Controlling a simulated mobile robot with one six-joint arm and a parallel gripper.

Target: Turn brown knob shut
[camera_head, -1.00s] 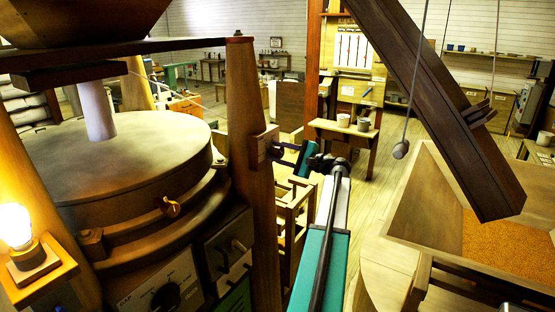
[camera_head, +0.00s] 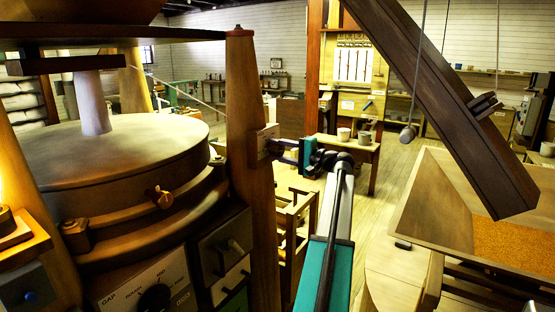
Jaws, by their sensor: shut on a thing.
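My gripper (camera_head: 277,149) is at the small pale plate (camera_head: 264,141) on the wooden post, right of the millstone housing. Its dark jaws reach left to the plate's face and are shut on a small part there, which I take to be the brown knob. The jaws hide most of that part, so its colour and turn angle cannot be read. My arm comes up to it from the lower right. A small orange-brown fitting (camera_head: 161,197) on the millstone housing is apart from my gripper.
The round millstone housing (camera_head: 120,160) fills the left. Below it are a gap dial (camera_head: 155,298) and drawers with handles (camera_head: 232,247). A slanted dark chute (camera_head: 440,110) hangs over a grain bin (camera_head: 420,205) at right. A wooden frame (camera_head: 297,215) stands behind my arm.

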